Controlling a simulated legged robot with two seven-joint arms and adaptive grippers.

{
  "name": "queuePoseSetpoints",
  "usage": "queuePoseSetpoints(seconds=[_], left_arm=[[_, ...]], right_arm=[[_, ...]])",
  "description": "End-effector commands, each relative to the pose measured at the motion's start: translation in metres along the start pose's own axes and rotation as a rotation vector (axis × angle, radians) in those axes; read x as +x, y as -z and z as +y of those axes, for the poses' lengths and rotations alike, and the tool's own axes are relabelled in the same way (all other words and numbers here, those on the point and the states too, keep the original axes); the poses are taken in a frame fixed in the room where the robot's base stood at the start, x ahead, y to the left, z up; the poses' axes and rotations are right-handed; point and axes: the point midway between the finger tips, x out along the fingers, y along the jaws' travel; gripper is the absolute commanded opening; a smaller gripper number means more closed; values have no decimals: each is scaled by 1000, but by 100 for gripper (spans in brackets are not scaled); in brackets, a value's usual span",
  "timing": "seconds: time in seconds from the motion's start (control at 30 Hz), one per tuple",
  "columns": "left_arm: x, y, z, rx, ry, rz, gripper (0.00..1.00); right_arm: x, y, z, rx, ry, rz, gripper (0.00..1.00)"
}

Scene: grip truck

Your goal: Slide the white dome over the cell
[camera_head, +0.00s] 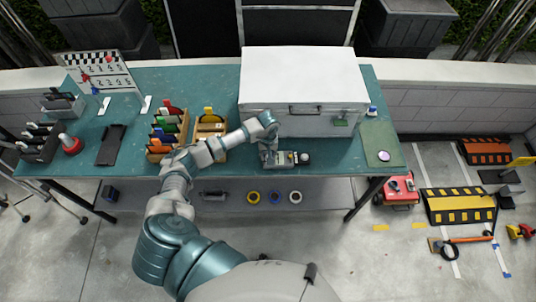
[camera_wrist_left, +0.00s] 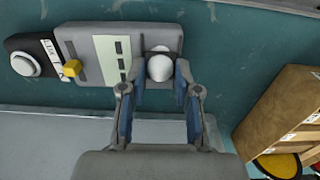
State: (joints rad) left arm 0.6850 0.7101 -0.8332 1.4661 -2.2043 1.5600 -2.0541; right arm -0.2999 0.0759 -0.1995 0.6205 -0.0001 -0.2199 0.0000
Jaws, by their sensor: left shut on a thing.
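The grey device (camera_head: 285,160) lies near the front edge of the teal table, below the white case. My left gripper (camera_head: 266,155) reaches down over its left end. In the wrist view, my left gripper (camera_wrist_left: 160,80) is shut on the white dome (camera_wrist_left: 159,67), with one blue-padded finger on each side. The dome sits in a dark recess at one end of the device (camera_wrist_left: 105,50). I cannot make out a separate cell. My right gripper is not in view.
A large white case (camera_head: 300,85) stands right behind the device. Wooden racks (camera_head: 210,128) with coloured items are to its left. A green mat (camera_head: 382,145) lies on the right. Bare tabletop shows between the device and the mat.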

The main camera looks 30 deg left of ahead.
Motion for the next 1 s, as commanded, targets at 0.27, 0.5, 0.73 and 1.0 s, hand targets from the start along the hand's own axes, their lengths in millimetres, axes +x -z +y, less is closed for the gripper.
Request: queuePoseSetpoints(seconds=[0.27, 0.5, 0.73, 1.0], left_arm=[[1, -15, 0, 1, 0, -1, 0], [0, -15, 0, 1, -1, -2, 54], [0, -15, 0, 1, -1, -2, 57], [-20, -14, 0, 1, -4, 2, 57]], right_arm=[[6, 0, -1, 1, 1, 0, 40], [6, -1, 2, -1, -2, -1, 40], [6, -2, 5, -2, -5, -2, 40], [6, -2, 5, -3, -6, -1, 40]])
